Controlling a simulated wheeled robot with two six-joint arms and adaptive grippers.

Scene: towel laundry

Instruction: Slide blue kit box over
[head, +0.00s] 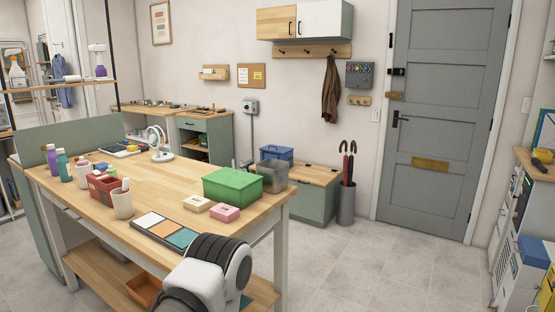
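A blue box with a handle-like top (276,152), which looks like the kit box, sits at the back on a low wood-topped green bench (318,174) against the wall. Its lower part is hidden behind a grey bin (274,178). Neither gripper's fingers show in the head view. A white and black part of one of my arms rises at the bottom centre, in front of the table's near edge and well apart from the blue box. I cannot tell which arm it is.
The wooden worktable (160,190) holds a green box (233,186), a red caddy (104,187), bottles, a cup and colour swatches (165,232). An umbrella stand (346,202) is right of the bench. Tiled floor (400,265) is clear before the grey door (440,120).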

